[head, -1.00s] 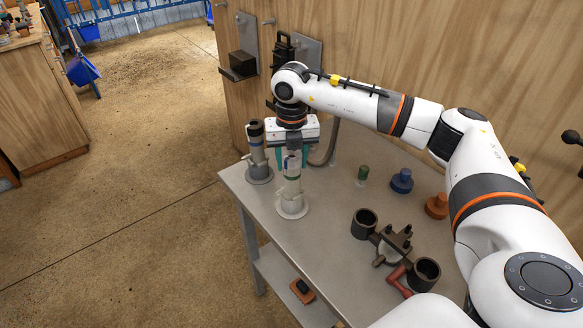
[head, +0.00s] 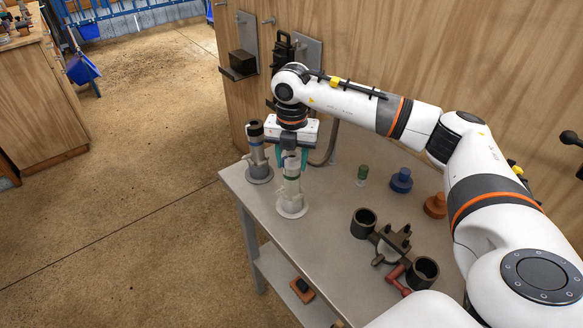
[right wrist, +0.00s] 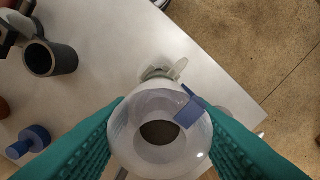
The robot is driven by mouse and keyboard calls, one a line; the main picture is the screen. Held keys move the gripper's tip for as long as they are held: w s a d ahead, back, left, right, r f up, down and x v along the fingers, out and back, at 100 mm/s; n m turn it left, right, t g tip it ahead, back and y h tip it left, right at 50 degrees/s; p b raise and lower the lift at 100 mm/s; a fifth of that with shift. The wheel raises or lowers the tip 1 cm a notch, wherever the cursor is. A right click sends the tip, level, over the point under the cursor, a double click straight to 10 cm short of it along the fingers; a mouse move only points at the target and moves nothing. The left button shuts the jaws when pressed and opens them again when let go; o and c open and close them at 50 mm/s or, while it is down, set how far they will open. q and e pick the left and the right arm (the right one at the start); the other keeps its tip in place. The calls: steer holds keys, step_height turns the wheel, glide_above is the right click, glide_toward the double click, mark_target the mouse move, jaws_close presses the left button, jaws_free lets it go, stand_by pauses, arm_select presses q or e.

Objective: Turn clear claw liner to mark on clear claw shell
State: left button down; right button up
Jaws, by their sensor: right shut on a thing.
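The clear claw shell (head: 291,199) stands upright on a round base near the table's left end. The clear claw liner (head: 291,165) sits at its top, under my right gripper (head: 292,159). In the right wrist view, the teal fingers are shut on both sides of the pale, see-through round liner (right wrist: 142,152), which has a dark round opening. A blue mark (right wrist: 187,113) shows at its upper right rim. A pale spout-like part (right wrist: 165,71) sticks out just beyond it. I cannot tell whether the marks line up. My left gripper is not in view.
A second claw with a dark top (head: 256,152) stands close on the left. Dark cups (head: 363,224), a dark clamp-like fixture (head: 390,245), a blue knob (head: 401,181), an orange knob (head: 436,206) and a green-topped piece (head: 362,174) stand to the right. The wooden wall rises behind.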

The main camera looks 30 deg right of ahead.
stand_by(0.3)
steer(key=o, duration=1.4)
steer(key=shift+c, duration=0.2)
steer(key=shift+c, duration=0.4)
steer(key=shift+r+p, duration=1.4)
steer(key=shift+r, duration=0.6)
steer(key=shift+r, duration=0.1)
